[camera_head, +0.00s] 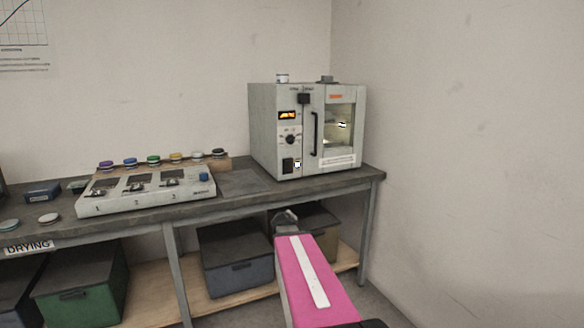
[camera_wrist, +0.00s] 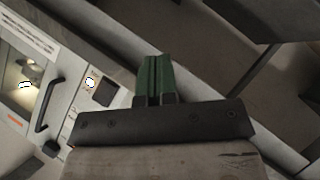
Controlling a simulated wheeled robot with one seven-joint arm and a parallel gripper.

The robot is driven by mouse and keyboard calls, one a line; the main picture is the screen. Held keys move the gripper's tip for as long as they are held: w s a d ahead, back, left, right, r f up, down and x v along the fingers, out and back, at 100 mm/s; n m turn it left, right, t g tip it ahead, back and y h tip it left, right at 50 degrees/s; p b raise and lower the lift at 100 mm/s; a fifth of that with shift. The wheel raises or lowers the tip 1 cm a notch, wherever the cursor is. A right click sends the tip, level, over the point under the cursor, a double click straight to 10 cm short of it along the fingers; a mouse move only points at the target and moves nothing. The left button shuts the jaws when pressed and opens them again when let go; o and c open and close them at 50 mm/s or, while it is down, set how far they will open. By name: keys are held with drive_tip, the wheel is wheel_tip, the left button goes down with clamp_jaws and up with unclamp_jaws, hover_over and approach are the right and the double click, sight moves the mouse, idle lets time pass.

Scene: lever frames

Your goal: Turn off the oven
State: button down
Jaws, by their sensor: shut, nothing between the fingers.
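The oven (camera_head: 276,130) is a light grey box at the back right end of the bench. Its front has a lit orange display (camera_head: 288,115), a round dark knob (camera_head: 290,139), a dark switch (camera_head: 288,165) low down, and a glass door with a dark handle (camera_head: 315,133). The door looks shut and the inside is lit. In the wrist view the oven front is tilted, with the dark switch (camera_wrist: 105,92) just left of my fingers. My gripper (camera_wrist: 154,75) has green fingers, shut and empty, and appears apart from the oven. In the head view my pink arm hides the fingers.
The grey bench (camera_head: 240,182) carries a white panel (camera_head: 150,194) with several small levers, left of the oven. Coloured round pieces stand behind it. Storage bins (camera_head: 236,258) sit on the shelf below. A bare wall is close on the right.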

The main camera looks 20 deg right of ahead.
sight(290, 163)
drive_tip(key=w+d+r+n+t+y, duration=0.1)
drive_tip(key=d+r+n+t+y, duration=0.2)
drive_tip(key=r, duration=0.5)
drive_tip(key=w+d+r+n+t+y, duration=0.2)
drive_tip(key=d+r+n+t, duration=0.3)
drive_tip(key=n, duration=0.5)
drive_tip(key=shift+d+r+n+y, duration=0.35)
drive_tip(key=shift+d+r, duration=0.75)
drive_tip(key=shift+r, duration=0.65)
drive_tip(key=shift+w, duration=0.15)
drive_tip(key=w, duration=0.4)
drive_tip(key=w+r, duration=0.1)
drive_tip(key=w, duration=0.8)
drive_tip(key=shift+w+r, duration=0.3)
drive_tip(key=shift+w, duration=0.1)
drive_tip(key=shift+w+r, duration=0.1)
drive_tip(key=shift+w, duration=0.15)
drive_tip(key=shift+s, duration=0.2)
